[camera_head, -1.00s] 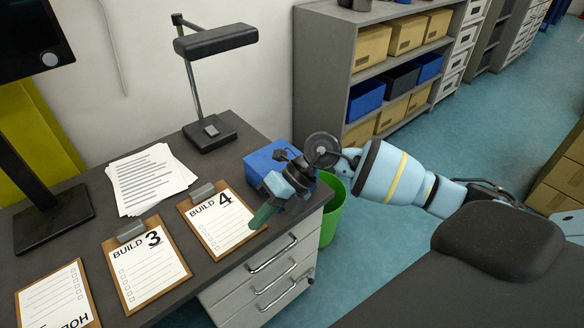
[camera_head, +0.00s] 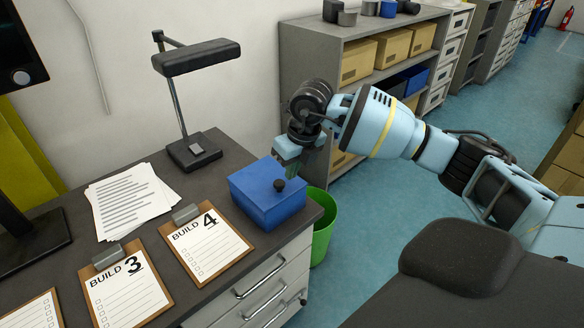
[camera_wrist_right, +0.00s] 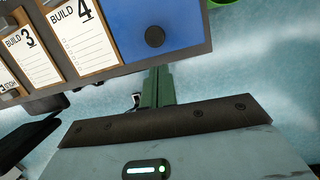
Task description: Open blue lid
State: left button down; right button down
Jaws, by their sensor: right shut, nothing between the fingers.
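A blue box with a blue lid (camera_head: 266,183) sits on the right end of the dark desk, its lid down. A round black knob (camera_head: 279,185) stands on the lid; it also shows in the right wrist view (camera_wrist_right: 155,36). My right gripper (camera_head: 291,170) is beyond and above the box's far right side in the head view, apart from the knob. In the right wrist view its green fingers (camera_wrist_right: 157,86) are together and empty, pointing toward the desk edge and the knob. My left gripper is not in view.
Clipboards, including BUILD 4 (camera_head: 206,243) and BUILD 3 (camera_head: 125,287), lie left of the box. A lamp (camera_head: 194,149) and papers (camera_head: 130,200) are behind them. A green bin (camera_head: 325,226) stands beside the desk. A grey shelf (camera_head: 300,61) is at the back.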

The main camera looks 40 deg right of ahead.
aim_at(284, 196)
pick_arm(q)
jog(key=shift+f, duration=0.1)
pick_arm(e)
jog(key=x, duration=0.7)
jog(key=shift+a+f, duration=0.1)
